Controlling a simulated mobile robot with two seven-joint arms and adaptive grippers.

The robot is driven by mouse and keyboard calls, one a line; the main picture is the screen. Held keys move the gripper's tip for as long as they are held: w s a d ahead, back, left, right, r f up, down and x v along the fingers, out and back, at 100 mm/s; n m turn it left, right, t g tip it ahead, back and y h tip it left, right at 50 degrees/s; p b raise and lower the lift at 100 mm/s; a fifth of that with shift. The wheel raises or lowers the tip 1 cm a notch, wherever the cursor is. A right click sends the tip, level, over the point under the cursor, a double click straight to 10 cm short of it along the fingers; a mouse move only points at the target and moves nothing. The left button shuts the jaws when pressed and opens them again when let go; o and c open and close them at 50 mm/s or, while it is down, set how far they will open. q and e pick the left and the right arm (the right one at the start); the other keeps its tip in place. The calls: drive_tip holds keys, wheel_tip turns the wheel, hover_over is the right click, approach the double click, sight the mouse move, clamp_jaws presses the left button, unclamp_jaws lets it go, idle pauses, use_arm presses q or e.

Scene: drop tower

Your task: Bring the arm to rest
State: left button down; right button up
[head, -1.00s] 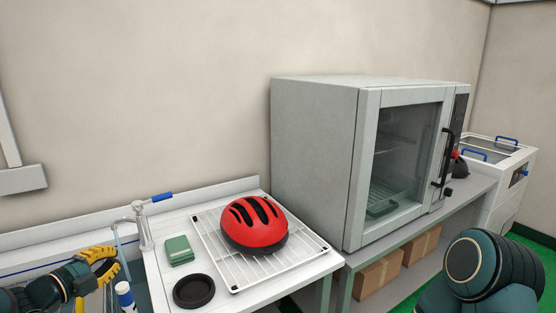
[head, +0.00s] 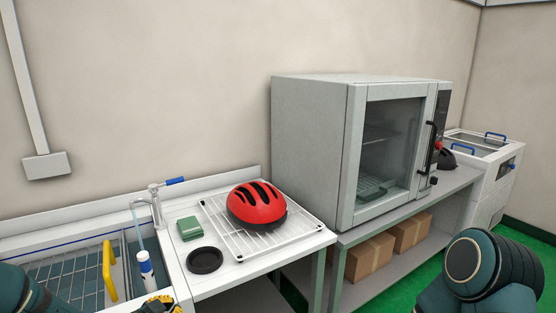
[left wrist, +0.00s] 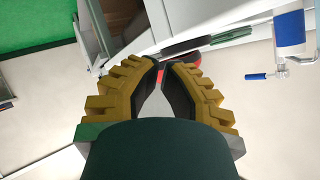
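My left gripper shows only as a bit of yellow finger (head: 158,305) at the bottom edge of the head view, in front of the sink. In the left wrist view its two yellow, ribbed fingers with dark pads (left wrist: 161,66) converge and their tips nearly meet, with nothing held between them. A small light gap shows between the pads nearer the palm. My right arm shows as dark teal links at the lower right of the head view; its gripper is out of view.
The sink (head: 62,268) with a tap (head: 155,205) is at left. A red helmet (head: 256,205) lies on a white rack (head: 294,237), beside a green block (head: 189,228) and a black round dish (head: 204,260). A grey oven (head: 308,150) stands right of them.

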use_arm(q)
drive_tip(key=s+d+f+n+g, duration=1)
drive_tip(key=s+d+f, duration=0.7)
drive_tip(key=s, duration=0.4)
drive_tip(key=shift+f+n, duration=0.3)
drive_tip(key=shift+n, duration=0.2)
